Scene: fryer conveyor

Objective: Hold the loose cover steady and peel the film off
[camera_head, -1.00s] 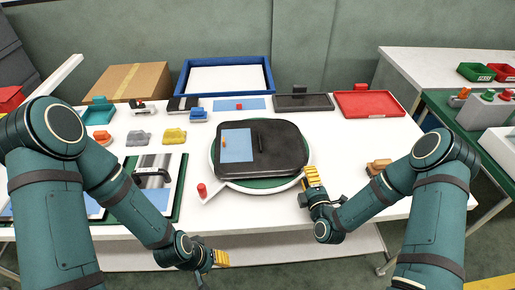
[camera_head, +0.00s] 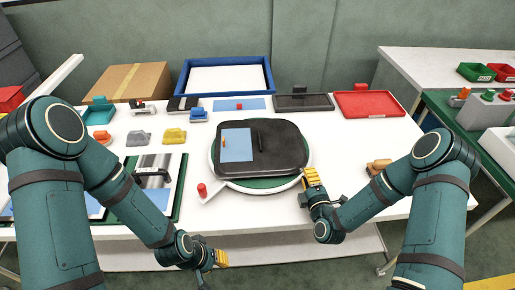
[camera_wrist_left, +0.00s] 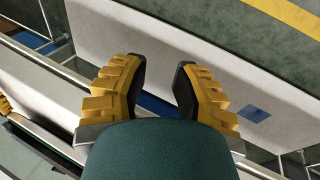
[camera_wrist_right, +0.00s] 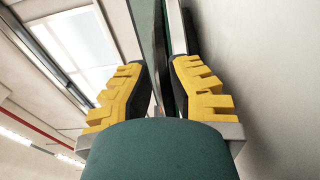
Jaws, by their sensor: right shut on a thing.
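The black cover (camera_head: 283,146) lies on a round white and green holder (camera_head: 230,184) in the middle of the table. A blue film (camera_head: 237,146) with a small orange tab lies flat on the cover's left part. My right gripper (camera_head: 311,177) is at the front right edge of the holder. It is shut on a thin edge, seen between its yellow fingers in the right wrist view (camera_wrist_right: 165,85); whether this is the cover or the holder's rim I cannot tell. My left gripper (camera_head: 221,258) is open and empty in front of the table edge; its fingers stand apart in the left wrist view (camera_wrist_left: 160,90).
A red knob (camera_head: 202,190) stands at the holder's front left. A green-edged fixture (camera_head: 179,190) lies to the left. Blue (camera_head: 268,75), dark (camera_head: 303,102) and red (camera_head: 370,104) trays line the back. An orange-brown block (camera_head: 379,166) sits at right.

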